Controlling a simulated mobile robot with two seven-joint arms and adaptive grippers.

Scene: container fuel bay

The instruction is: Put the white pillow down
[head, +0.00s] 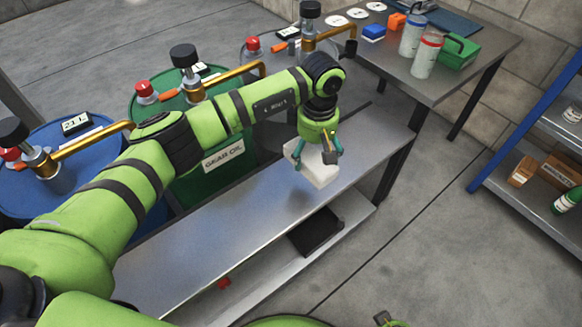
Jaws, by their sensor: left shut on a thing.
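The white pillow (319,173) is held in my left gripper (314,152), whose fingers are shut on its upper part. The pillow is tilted and hangs over the metal bench (220,225), close to its right end. A dark shadow lies on the bench just below it, and a small gap seems to separate them. The gripper hides part of the pillow's top. A small part of what seems to be my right gripper (388,319) shows at the bottom edge; its fingers cannot be made out.
The bench top around the pillow is clear. Behind it stand a blue drum (60,195) and a green drum (215,185) with brass taps. A table (455,85) with bottles and a green case (460,52) stands at the back right. A blue shelf unit (520,115) is at right.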

